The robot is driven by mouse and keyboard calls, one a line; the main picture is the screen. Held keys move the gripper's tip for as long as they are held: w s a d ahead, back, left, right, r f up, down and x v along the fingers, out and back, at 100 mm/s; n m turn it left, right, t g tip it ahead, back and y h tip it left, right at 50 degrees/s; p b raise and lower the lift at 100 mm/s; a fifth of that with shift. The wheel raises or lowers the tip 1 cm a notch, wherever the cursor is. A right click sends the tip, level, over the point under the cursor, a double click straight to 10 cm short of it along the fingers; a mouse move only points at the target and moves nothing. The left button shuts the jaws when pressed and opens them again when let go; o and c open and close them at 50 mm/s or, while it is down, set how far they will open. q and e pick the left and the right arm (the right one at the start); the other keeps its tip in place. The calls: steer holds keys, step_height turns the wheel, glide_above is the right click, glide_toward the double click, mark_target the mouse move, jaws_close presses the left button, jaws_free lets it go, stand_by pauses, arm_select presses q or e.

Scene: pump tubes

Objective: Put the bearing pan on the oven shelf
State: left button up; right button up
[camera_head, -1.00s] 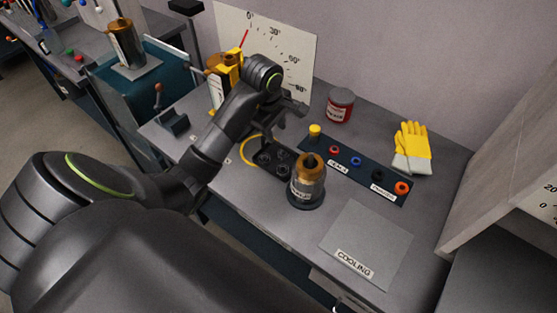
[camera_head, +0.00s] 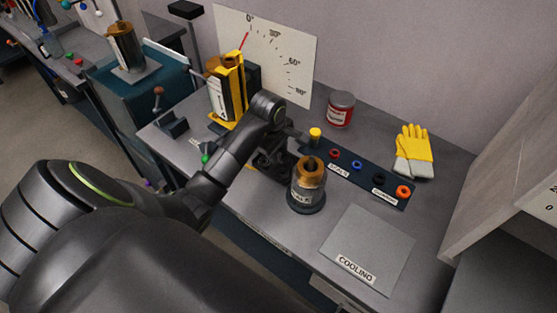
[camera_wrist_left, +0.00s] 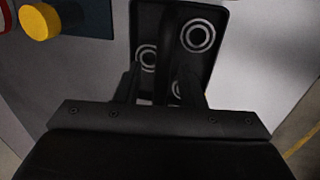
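The bearing pan, a dark tray with several ringed bearings, sits on the grey bench; it shows partly in the head view (camera_head: 281,178) and from above in the left wrist view (camera_wrist_left: 215,14). A dark upright bar, seemingly its handle, rises in its middle. My left gripper (camera_head: 271,160) is low over the pan and hides much of it. In the left wrist view its two fingers (camera_wrist_left: 162,72) stand apart over the pan, with the bar roughly between them. I cannot tell whether they touch it. The oven shelf cannot be made out clearly. My right gripper is not in view.
A brass-topped cylinder (camera_head: 308,187) stands just right of the pan. Behind are a yellow-capped piece (camera_head: 315,135), a ring board (camera_head: 370,187), a red can (camera_head: 340,109) and gloves (camera_head: 412,151). The cooling plate (camera_head: 371,249) is bare. A pale cabinet (camera_head: 498,190) stands at right.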

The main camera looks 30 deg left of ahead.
arm_select(q)
jaws_close()
steer(key=shift+w+r, duration=0.1)
steer(key=shift+r, duration=0.1)
steer(key=shift+r, duration=0.25)
step_height(320, 180, up, 16)
steer(key=p, duration=0.8)
